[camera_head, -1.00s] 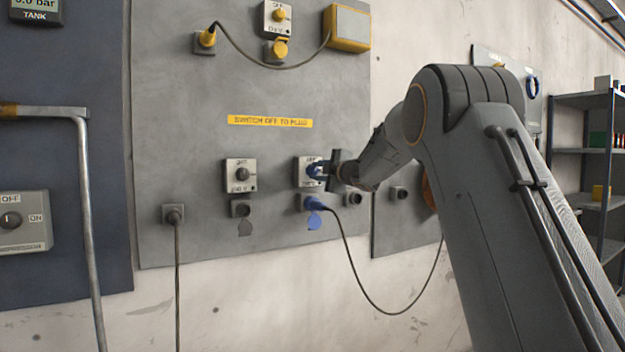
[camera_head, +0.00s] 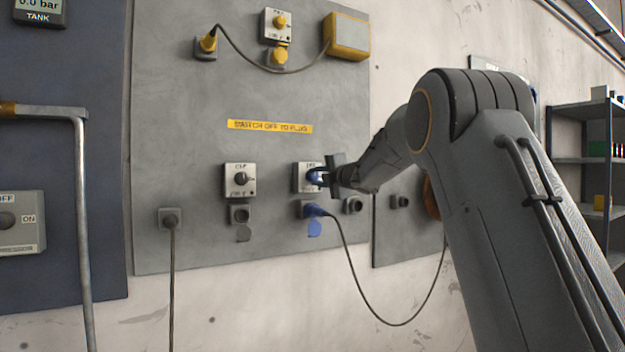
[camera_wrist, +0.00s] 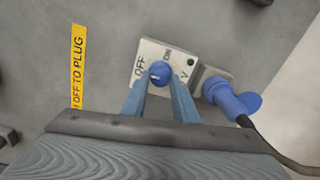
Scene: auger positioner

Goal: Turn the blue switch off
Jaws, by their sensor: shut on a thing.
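The blue switch is a round blue knob (camera_wrist: 160,73) on a pale plate (camera_wrist: 143,62) marked OFF and ON, on the grey wall panel. In the wrist view a pale mark shows on the knob's lower left, nearer the OFF side than ON; its exact setting is hard to tell. My gripper (camera_wrist: 160,87) is shut on the knob, one finger at each side. In the head view my gripper (camera_head: 324,177) covers much of the knob, and part of the switch plate (camera_head: 302,171) shows beside it.
A blue plug (camera_wrist: 222,97) with a dark cable sits in the socket beside the switch, its blue flap (camera_head: 315,228) hanging below. A black-knob switch (camera_head: 240,180) is to the left. A yellow label (camera_head: 270,126) is above. A shelf rack (camera_head: 583,160) stands far right.

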